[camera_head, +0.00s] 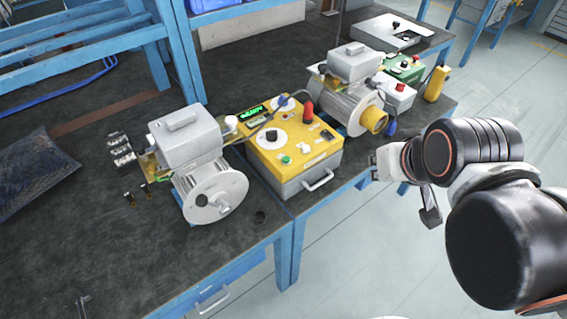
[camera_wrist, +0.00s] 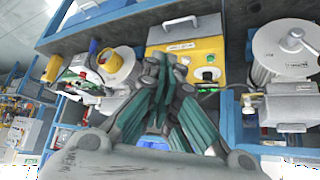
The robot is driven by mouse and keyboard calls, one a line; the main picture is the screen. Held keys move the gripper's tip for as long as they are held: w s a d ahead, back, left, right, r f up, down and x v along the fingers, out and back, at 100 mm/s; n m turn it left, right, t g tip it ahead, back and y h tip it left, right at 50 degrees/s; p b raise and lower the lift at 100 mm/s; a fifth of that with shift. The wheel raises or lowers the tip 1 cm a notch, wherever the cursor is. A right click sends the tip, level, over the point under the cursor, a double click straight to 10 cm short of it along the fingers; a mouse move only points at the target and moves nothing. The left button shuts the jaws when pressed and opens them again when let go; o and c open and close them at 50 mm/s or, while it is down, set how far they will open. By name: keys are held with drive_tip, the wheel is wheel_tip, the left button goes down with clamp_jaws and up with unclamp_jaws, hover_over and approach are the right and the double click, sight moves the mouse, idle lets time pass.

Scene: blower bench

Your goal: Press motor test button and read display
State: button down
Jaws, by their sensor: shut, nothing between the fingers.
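The yellow-topped test box (camera_head: 318,152) stands on the bench at its front edge. On its top are a green button (camera_head: 286,160), a black knob on a white dial, a red-capped part (camera_head: 308,112) and a small display (camera_head: 251,113) with lit green characters too small to read. My gripper (camera_head: 384,163) is to the right of the box, apart from it, near the bench's front edge. In the wrist view my gripper (camera_wrist: 166,66) is shut and empty, its fingers in front of the box (camera_wrist: 213,47) and hiding part of its panel. A green button (camera_wrist: 184,60) shows just right of the fingertips.
A grey motor blower (camera_head: 208,190) stands left of the box and another (camera_head: 346,105) stands right of it, close by. A metal handle (camera_head: 319,181) sticks out from the box's front. The floor in front of the bench is clear.

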drive_tip(key=n+g+y+p, duration=0.3)
drive_tip(key=n+g+y, duration=0.15)
drive_tip(key=y, duration=0.45)
hover_over(288, 156)
wheel_tip(288, 156, down, 7)
drive_tip(key=shift+r+n+t, duration=0.15)
drive_tip(key=shift+n+t, duration=0.1)
drive_tip(key=shift+t, duration=0.1)
wheel_tip(288, 156, down, 9)
drive_tip(key=b, duration=0.6)
idle(0.5)
drive_tip(key=shift+f+b, duration=0.3)
drive_tip(key=shift+b, duration=0.25)
